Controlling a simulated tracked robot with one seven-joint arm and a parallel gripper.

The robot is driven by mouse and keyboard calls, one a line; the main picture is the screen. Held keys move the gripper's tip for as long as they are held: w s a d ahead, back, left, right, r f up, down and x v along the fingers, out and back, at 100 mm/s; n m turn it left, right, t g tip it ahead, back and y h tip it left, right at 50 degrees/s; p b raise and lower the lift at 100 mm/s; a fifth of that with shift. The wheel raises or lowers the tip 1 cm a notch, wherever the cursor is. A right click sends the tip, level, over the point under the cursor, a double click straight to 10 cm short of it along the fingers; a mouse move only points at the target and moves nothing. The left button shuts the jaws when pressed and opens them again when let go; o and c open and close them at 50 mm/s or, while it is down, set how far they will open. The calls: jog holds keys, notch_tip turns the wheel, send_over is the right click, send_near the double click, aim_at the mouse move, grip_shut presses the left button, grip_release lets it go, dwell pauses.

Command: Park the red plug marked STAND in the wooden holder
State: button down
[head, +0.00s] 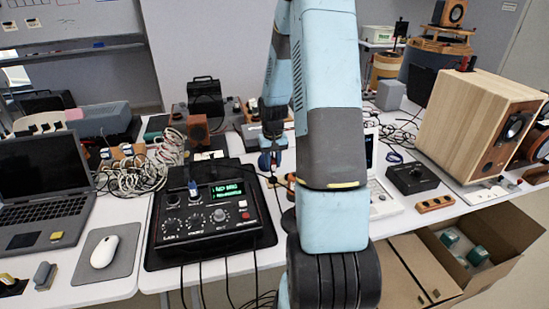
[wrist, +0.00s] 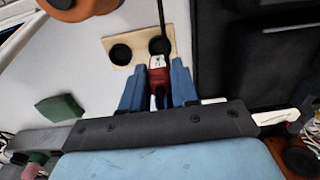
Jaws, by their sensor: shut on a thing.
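In the wrist view my gripper (wrist: 157,92) has its blue fingers shut on the red plug (wrist: 158,76). A white label shows on the plug, but its lettering is too small to read. A dark cable runs up from the plug. The pale wooden holder (wrist: 140,49) with two dark round holes lies just beyond the plug, and the cable crosses near its right hole. No plug shows in the left hole. I cannot tell the height of the plug over the holder. In the head view my gripper (head: 269,162) is small and partly hidden, beyond the black device.
A black test device (head: 208,215) with knobs and a lit green display stands on the table left of my arm. A wooden speaker (head: 470,120) stands at the right. Loose cables (head: 135,172) lie at the left. A green block (wrist: 60,108) lies left of my gripper.

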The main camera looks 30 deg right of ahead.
aim_at(273, 170)
jog(key=shift+f, duration=1.85)
jog(key=shift+s+f, duration=0.1)
jog(key=shift+f, duration=0.1)
dwell(0.4)
jog(key=c, duration=0.8)
grip_release()
notch_tip(273, 170, up, 14)
jog(key=shift+f, duration=0.15)
